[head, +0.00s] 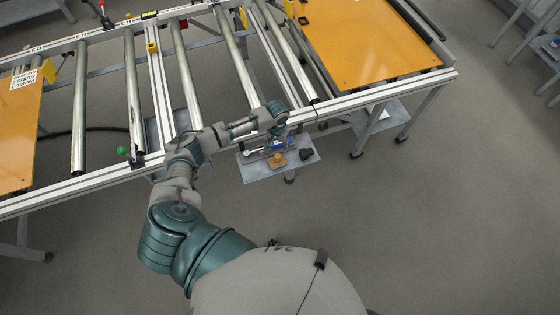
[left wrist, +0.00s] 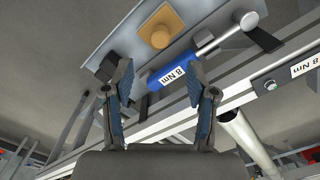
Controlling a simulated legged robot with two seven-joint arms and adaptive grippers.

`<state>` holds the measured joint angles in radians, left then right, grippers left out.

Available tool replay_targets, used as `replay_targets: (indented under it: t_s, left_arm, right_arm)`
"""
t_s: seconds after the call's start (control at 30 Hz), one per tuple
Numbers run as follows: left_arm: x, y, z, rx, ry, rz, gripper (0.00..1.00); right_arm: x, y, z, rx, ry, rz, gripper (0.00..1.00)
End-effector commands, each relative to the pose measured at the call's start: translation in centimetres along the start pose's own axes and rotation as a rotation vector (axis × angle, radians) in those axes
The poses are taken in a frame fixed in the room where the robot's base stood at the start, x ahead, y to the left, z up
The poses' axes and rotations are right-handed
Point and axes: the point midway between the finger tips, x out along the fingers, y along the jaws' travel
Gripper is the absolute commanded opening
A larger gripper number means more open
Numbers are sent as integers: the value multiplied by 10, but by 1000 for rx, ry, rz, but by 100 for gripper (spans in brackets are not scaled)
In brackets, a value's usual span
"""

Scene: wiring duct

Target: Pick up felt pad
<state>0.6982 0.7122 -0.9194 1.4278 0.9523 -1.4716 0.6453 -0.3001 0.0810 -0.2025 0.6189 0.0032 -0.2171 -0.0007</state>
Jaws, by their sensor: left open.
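A tan block with a round raised knob (left wrist: 160,28), which I take to be the felt pad, sits on a grey shelf (left wrist: 110,30) in the left wrist view. In the head view the tan block (head: 278,160) is on the small shelf below the front rail. My left gripper (left wrist: 160,75) is open and empty, its two fingers spread toward the shelf, apart from the tan block. In the head view the left gripper (head: 280,122) is over the front rail, its fingertips hard to make out. My right gripper is not in view.
A blue tool marked 8 Nm (left wrist: 172,77) lies between the fingers and the tan block. A black object (head: 306,154) is beside the block on the shelf. The aluminium front rail (head: 100,177) and rollers (head: 133,90) lie close to the arm.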

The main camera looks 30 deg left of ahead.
Motion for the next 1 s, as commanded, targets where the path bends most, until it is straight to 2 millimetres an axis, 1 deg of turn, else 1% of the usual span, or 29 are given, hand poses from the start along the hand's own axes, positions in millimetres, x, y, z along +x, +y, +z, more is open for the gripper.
replay_targets:
  t_s: [0.03,0.1,0.2,0.43,0.6,0.7,0.8,1.0]
  left_arm:
    - [14,0,1,0,-3,-1,57]
    - [29,0,1,0,-2,-1,57]
    - [44,0,1,1,-2,0,57]
    - [62,-1,0,1,0,0,57]
    - [90,-1,-1,2,0,1,57]
    - [102,-2,0,0,-1,1,57]
    - [106,-1,0,1,0,1,57]
    - [106,-1,0,2,1,1,57]
  right_arm:
    - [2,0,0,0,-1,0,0]
    - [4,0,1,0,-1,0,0]
    - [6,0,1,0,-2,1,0]
    - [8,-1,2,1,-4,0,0]
    - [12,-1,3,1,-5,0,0]
    - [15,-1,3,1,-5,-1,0]
    - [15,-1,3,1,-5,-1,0]
    - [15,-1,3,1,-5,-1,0]
